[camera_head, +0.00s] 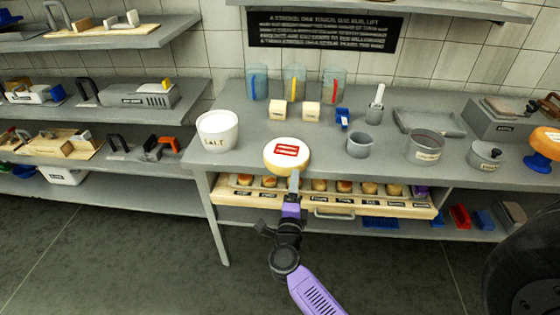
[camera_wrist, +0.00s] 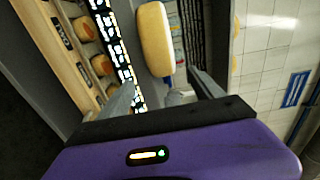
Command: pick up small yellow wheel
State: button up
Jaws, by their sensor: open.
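A round cheese wheel (camera_head: 287,152) with a pale yellow side, white top and red label sits at the table's front edge. It shows edge-on in the wrist view (camera_wrist: 155,38), ahead of the fingers. Several small yellow-orange wheels stand in a row in a wooden drawer (camera_head: 320,199) under the tabletop; one small wheel (camera_head: 344,186) is right of my gripper. Small wheels (camera_wrist: 102,64) also show at left in the wrist view. I cannot tell which one is the small yellow wheel. My gripper (camera_head: 294,180) is open and empty, just in front of the labelled wheel; it hides part of the drawer.
A white salt tub (camera_head: 217,131) stands left of the labelled wheel. Grey pots (camera_head: 359,145) stand to its right, and two pale blocks (camera_head: 311,111) behind it. The tabletop edge overhangs the drawer. Shelves (camera_head: 130,100) stand at left. The floor in front is clear.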

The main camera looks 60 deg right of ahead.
aim_at(287, 156)
jog(key=x, duration=0.8)
jog(key=shift+s+r+p, duration=0.15)
jog(key=shift+s+p, duration=0.15)
jog(key=shift+p, duration=0.1)
grip_shut()
jog(key=shift+d+r, duration=0.1)
jog(key=shift+r, duration=0.1)
